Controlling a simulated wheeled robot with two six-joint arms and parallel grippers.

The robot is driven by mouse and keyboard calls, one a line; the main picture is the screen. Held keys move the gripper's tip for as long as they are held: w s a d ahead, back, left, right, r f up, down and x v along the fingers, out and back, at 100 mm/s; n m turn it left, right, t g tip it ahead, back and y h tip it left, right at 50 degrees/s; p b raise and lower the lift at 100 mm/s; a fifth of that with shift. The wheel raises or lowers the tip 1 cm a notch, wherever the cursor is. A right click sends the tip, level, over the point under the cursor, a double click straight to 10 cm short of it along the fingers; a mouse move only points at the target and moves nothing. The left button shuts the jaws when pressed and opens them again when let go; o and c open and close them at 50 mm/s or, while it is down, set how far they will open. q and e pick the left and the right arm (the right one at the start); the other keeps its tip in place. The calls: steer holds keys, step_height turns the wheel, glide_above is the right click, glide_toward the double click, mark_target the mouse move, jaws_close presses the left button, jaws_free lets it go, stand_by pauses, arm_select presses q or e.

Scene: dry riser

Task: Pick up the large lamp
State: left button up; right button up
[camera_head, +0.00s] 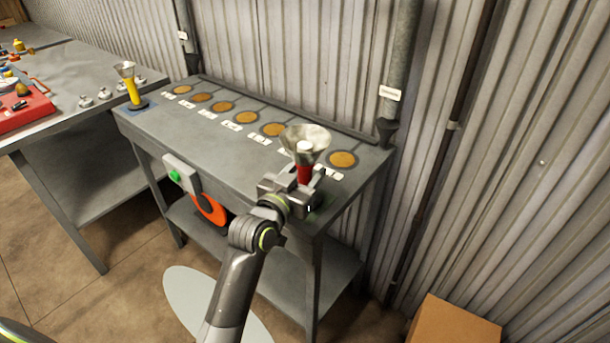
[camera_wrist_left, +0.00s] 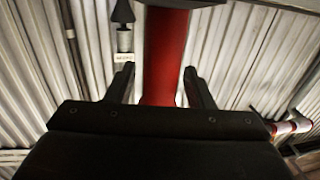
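The large lamp has a red handle (camera_head: 304,174) and a wide, pale flared head (camera_head: 306,142). It is upright at the right end of the grey bench (camera_head: 230,145). My left gripper (camera_head: 303,188) is at its handle. In the left wrist view, the red handle (camera_wrist_left: 165,60) rises between the two fingers (camera_wrist_left: 160,85), with a narrow gap beside the left finger, so the gripper looks open around it. The lamp's foot is hidden behind my gripper. My right gripper is not in view.
A smaller yellow lamp (camera_head: 132,88) stands at the bench's left end. Several round amber discs (camera_head: 273,129) with labels line the bench top. An orange hook-shaped part (camera_head: 210,210) and green button (camera_head: 175,175) are on its front. A corrugated wall is behind; a cardboard box (camera_head: 454,322) is lower right.

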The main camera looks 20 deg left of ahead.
mark_target(305, 138)
arm_select(q)
jaws_close()
step_height(305, 138, up, 10)
steer(key=shift+s+f+p, duration=0.1)
steer(key=shift+f+p, duration=0.05)
steer(key=shift+p, duration=0.6)
steer(key=s+a+r+n+y+p, duration=0.2)
steer(key=s+r+y, duration=0.1)
steer(key=s, duration=0.4)
steer(key=shift+s+a+r, duration=0.15)
steer(key=shift+s+r, duration=0.25)
steer(key=shift+r, duration=0.05)
